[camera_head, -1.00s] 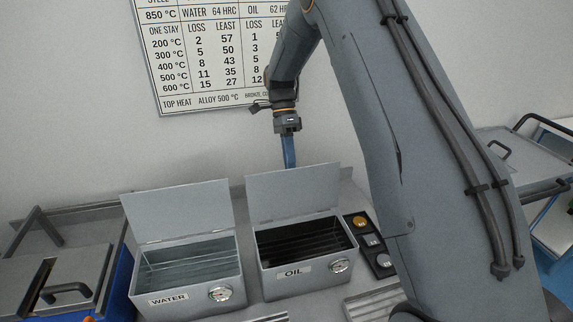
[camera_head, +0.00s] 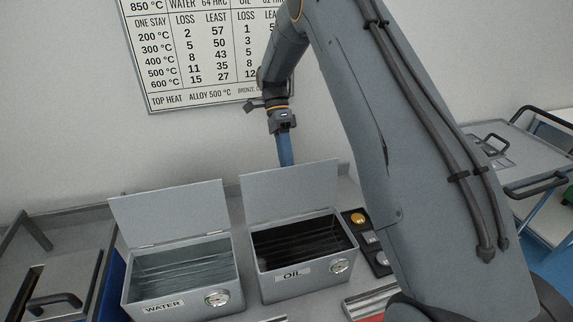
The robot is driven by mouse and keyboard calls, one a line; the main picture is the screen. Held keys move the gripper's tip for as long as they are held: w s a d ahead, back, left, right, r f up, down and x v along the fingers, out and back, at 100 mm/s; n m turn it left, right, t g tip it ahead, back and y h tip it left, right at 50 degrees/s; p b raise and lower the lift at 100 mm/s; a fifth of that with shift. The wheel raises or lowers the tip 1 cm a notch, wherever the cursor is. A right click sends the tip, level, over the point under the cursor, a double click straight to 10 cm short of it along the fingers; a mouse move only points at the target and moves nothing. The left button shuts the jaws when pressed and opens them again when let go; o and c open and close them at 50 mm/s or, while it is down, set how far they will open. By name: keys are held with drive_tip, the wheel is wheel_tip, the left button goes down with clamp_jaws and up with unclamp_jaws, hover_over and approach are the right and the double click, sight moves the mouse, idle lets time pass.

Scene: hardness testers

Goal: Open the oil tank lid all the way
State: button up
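The oil tank (camera_head: 308,277) is a grey metal box labelled OIL with a round dial on its front. Its lid (camera_head: 290,193) stands raised at the back edge, leaning slightly back, and the dark inside with wire racks shows. My gripper (camera_head: 285,152) points down with its blue fingers just behind the lid's top edge. The fingertips are hidden behind the lid, so I cannot tell whether they touch it or are apart.
The water tank (camera_head: 182,294) stands to the left with its lid (camera_head: 170,213) also raised. A black tray with round pieces (camera_head: 359,218) lies right of the oil tank. A grey case with a handle (camera_head: 50,295) is at far left. The wall is close behind.

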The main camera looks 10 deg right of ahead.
drive_tip(key=shift+a+r, duration=0.1)
drive_tip(key=shift+a, duration=0.1)
idle(0.5)
drive_tip(key=shift+r, duration=0.1)
drive_tip(key=b+v, duration=0.2)
drive_tip(key=v, duration=0.5)
drive_tip(key=shift+w+r+b, duration=0.2)
drive_tip(key=shift+r+b, duration=0.1)
